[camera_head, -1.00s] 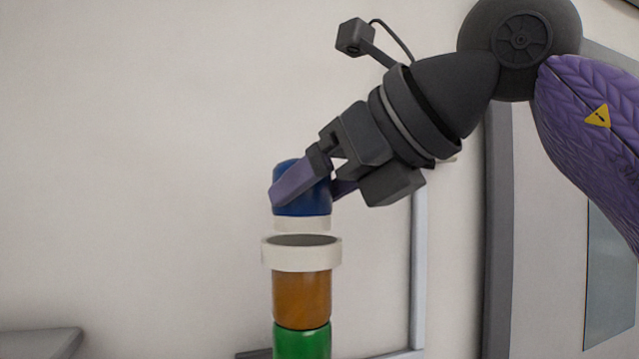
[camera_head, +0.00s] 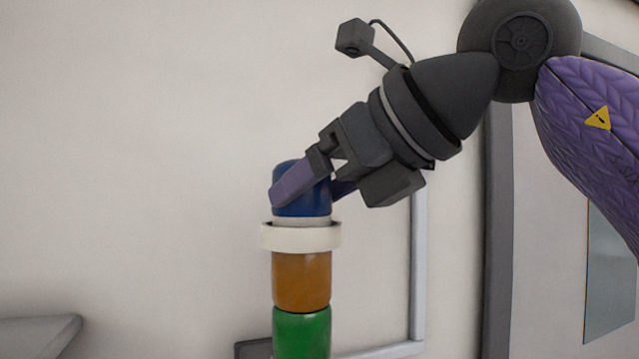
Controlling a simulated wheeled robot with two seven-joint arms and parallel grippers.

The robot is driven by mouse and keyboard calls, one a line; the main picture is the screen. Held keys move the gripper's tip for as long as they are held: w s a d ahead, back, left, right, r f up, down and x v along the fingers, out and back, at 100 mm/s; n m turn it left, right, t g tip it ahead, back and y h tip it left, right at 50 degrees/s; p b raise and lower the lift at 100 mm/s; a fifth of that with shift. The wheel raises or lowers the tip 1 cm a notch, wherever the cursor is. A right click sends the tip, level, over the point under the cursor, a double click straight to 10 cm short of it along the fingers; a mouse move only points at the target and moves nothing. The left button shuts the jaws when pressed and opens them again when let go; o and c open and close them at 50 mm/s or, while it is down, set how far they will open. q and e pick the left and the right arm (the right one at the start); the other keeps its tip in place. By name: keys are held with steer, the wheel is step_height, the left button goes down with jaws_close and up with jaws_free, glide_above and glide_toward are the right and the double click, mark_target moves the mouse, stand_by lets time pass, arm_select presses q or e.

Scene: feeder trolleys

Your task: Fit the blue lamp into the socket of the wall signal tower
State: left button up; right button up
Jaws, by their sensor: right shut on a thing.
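The signal tower (camera_head: 302,282) stands upright at the lower centre, an amber segment above a green one (camera_head: 302,333). A cream ring-shaped socket (camera_head: 301,238) tops it. The blue lamp (camera_head: 318,203) is upright over the socket, its pale base (camera_head: 302,221) partly hidden behind the socket's front rim, so the base appears to sit inside the ring. How deep it sits is hidden. My right gripper (camera_head: 305,188) comes in from the upper right, shut on the blue lamp with its purple fingers on either side. My left gripper is not in view.
A plain pale wall (camera_head: 140,150) fills the background. A grey frame (camera_head: 419,260) runs behind the tower to the right. A grey surface (camera_head: 38,335) shows at the lower left. The space left of the tower is clear.

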steer(key=shift+f, duration=0.35)
steer(key=o, duration=1.1)
steer(key=shift+s, duration=0.1)
